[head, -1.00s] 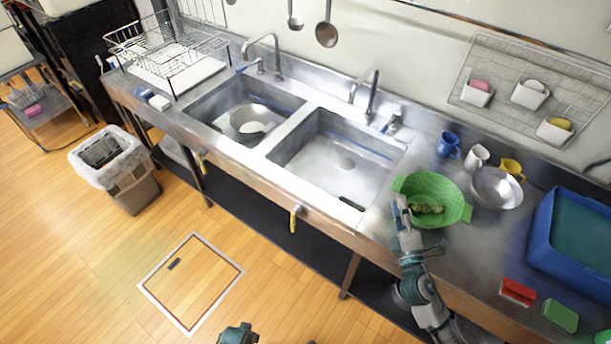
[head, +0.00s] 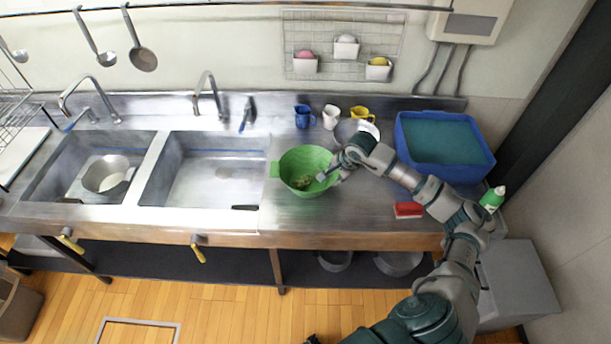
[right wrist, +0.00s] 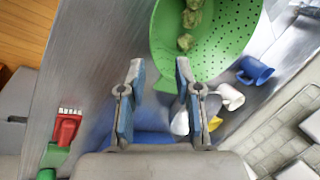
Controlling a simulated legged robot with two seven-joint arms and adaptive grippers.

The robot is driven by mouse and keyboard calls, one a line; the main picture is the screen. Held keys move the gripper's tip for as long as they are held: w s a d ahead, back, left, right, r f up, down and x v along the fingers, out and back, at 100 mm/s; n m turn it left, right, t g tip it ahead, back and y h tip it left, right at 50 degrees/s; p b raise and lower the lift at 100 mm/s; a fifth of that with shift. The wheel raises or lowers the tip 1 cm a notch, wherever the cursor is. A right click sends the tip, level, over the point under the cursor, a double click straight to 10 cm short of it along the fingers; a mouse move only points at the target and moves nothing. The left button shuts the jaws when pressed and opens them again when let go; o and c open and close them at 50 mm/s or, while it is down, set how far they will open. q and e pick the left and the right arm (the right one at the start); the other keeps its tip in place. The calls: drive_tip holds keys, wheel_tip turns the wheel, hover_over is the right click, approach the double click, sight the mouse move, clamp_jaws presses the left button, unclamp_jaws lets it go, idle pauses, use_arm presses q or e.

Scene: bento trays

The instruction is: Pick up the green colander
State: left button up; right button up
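The green colander (head: 305,165) stands on the steel counter right of the sinks, with green leafy pieces in it. In the right wrist view the colander (right wrist: 222,45) shows its perforated wall, and its near handle lies at the tip of the right-hand finger. My right gripper (head: 328,176) is at the colander's right rim. Its two fingers (right wrist: 159,68) are apart with nothing clearly between them; whether one touches the handle I cannot tell. My left gripper is not in view.
Blue (head: 303,116), white (head: 331,116) and yellow (head: 362,113) mugs stand behind the colander. A metal bowl is partly hidden behind my right arm. A blue tub (head: 445,172) and a red brush (head: 408,210) lie to the right. The sink (head: 205,185) is left.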

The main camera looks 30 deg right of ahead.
drive_tip(key=x, duration=0.2)
drive_tip(key=d+x, duration=0.1)
drive_tip(key=x, duration=0.2)
drive_tip(key=p+x, duration=0.1)
drive_tip(key=x, duration=0.2)
drive_tip(key=shift+d+f, duration=0.25)
drive_tip(key=shift+d, duration=0.1)
drive_tip(key=shift+a+f, duration=0.25)
drive_tip(key=f, duration=0.1)
drive_tip(key=a+f, duration=0.1)
drive_tip(key=w+a+f+p, duration=0.1)
drive_tip(key=shift+w+f, duration=0.1)
drive_tip(key=shift+f, duration=0.5)
drive_tip(key=shift+d+f, duration=0.15)
drive_tip(key=shift+d, duration=0.15)
drive_tip(key=shift+d+f, duration=0.1)
drive_tip(key=shift+d, duration=0.2)
clamp_jaws()
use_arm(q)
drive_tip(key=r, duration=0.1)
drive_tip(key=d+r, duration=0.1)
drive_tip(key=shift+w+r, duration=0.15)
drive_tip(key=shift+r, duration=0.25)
use_arm(e)
drive_tip(key=shift+a, duration=0.1)
